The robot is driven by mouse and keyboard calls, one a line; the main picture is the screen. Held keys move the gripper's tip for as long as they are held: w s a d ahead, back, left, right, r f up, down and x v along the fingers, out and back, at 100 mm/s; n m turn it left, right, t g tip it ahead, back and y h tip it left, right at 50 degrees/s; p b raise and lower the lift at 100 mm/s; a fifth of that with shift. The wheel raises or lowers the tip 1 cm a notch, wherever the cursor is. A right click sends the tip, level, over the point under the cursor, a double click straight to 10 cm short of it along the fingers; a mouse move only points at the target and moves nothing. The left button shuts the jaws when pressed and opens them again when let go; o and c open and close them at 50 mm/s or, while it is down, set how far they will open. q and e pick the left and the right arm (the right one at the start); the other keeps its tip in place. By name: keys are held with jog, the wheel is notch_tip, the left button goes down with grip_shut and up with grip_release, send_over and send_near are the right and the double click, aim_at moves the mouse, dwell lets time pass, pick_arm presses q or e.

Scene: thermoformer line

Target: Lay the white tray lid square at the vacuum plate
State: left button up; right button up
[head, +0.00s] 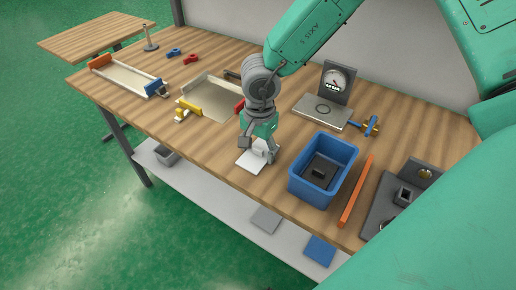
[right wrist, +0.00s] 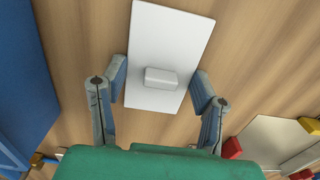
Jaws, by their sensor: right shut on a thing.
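The white tray lid (head: 250,162) is a flat white rectangle near the table's front edge in the head view. The right wrist view shows the lid (right wrist: 160,35) with a raised white block (right wrist: 161,79) on its face. My right gripper (head: 258,145) is shut on the lid, with a finger at each long side in the right wrist view. I cannot tell whether the lid touches the table. The vacuum plate (head: 322,111), a grey plate with a dark ring and a gauge behind it, lies farther back and right of the lid. My left gripper is not in view.
A blue bin (head: 340,187) with a dark object inside stands right of my right gripper. An orange bar (head: 356,190) lies beyond it. A pale tray with yellow and red blocks (head: 215,95) lies left.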

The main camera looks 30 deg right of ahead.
aim_at(259, 148)
jog(key=o, duration=1.6)
jog(key=shift+c, duration=0.2)
notch_tip(259, 148, up, 12)
jog(key=p, duration=0.2)
jog(key=shift+p, duration=0.35)
jog(key=shift+d, duration=0.1)
